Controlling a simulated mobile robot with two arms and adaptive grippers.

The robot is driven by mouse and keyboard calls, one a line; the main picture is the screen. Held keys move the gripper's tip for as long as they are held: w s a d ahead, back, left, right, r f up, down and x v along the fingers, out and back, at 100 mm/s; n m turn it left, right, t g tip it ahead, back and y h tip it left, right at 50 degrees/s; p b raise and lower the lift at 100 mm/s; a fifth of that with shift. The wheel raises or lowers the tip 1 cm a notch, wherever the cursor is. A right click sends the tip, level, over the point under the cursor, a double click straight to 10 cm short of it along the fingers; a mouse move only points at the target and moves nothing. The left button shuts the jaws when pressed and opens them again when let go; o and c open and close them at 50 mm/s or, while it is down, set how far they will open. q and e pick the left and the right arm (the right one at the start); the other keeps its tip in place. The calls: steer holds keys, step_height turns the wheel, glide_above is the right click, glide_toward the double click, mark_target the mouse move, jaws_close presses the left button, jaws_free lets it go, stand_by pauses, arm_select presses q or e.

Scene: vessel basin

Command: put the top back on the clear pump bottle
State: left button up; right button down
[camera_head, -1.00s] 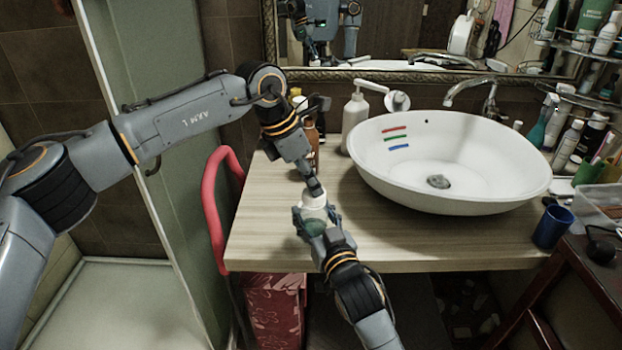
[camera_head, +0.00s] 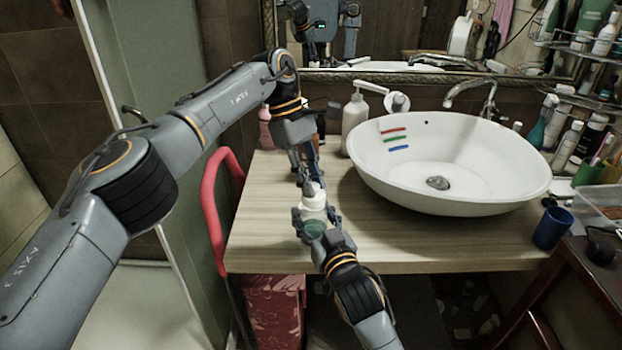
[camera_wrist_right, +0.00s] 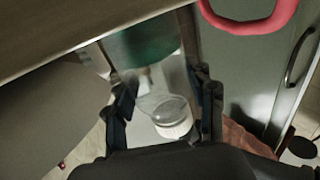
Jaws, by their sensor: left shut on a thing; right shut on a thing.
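The clear pump bottle (camera_head: 315,228), with green liquid low inside, stands upright near the table's front left edge. My right gripper (camera_head: 318,218) is shut around its body from the front. In the right wrist view its fingers (camera_wrist_right: 165,105) sit either side of the clear bottle (camera_wrist_right: 160,103), whose white ring (camera_wrist_right: 176,129) shows. My left gripper (camera_head: 309,182) comes down from above, shut on the white top (camera_head: 312,194), right over the bottle's mouth. The fingers partly hide the top. I cannot tell whether it is seated or just above the neck.
A white basin (camera_head: 450,165) fills the table's middle and right. A white pump bottle (camera_head: 354,122) and a pink bottle (camera_head: 265,128) stand at the back. A blue cup (camera_head: 552,228) is at the right. A red rail (camera_head: 212,215) runs along the left edge.

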arm_select(q)
steer(key=o, duration=0.7)
steer(key=shift+c, duration=0.2)
steer(key=shift+r, duration=2.35)
